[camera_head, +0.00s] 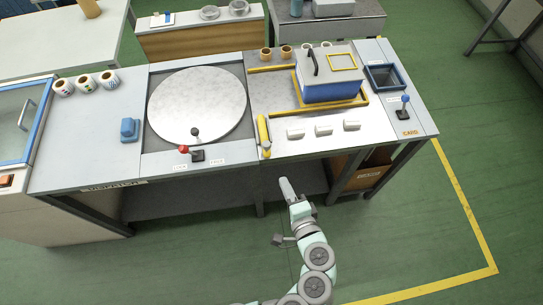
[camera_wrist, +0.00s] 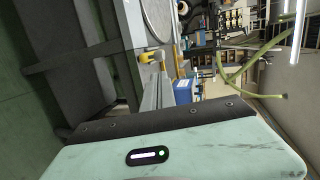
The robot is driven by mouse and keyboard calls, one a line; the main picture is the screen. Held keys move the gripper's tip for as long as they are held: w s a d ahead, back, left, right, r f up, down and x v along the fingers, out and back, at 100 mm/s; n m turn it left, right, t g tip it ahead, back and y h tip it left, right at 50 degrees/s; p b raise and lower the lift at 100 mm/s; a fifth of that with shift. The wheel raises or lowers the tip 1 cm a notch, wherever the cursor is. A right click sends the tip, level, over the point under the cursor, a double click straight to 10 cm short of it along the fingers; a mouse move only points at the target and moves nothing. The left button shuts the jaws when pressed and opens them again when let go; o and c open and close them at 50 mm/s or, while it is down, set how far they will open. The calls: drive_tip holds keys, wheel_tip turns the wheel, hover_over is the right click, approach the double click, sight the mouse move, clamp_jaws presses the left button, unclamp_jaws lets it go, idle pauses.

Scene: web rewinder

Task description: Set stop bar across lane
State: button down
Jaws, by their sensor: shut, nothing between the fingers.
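A yellow bar (camera_head: 263,130), which looks like the stop bar, lies along the left edge of the lane (camera_head: 283,93), pointing away from the bench front rather than across the lane. Its pivot end is near the front edge. A yellow part (camera_wrist: 150,57), probably this bar's end, shows in the wrist view beyond my fingers. My gripper (camera_head: 285,182) is shut and empty, in front of the bench and below the bar, apart from it. In the wrist view its pale housing fills the lower part.
A blue box (camera_head: 331,92) with a grey lid stands in a yellow frame on the lane. Several white blocks (camera_head: 323,129) sit along the front.

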sight(268, 148)
drive_tip(key=p+x, duration=0.1)
drive_tip(key=x, duration=1.2)
drive_tip(key=shift+w, duration=0.2)
drive_tip(key=shift+w+a+f, duration=0.15)
drive_tip(key=shift+w, duration=0.15)
drive_tip(key=shift+w, duration=0.1)
drive_tip(key=w, duration=0.5)
drive_tip(key=w+a+b, duration=0.1)
drive_tip(key=w, duration=0.1)
drive_tip(key=shift+w+f, duration=0.1)
drive_tip(key=shift+w, duration=0.15)
drive_tip(key=shift+s+a+f, duration=0.1)
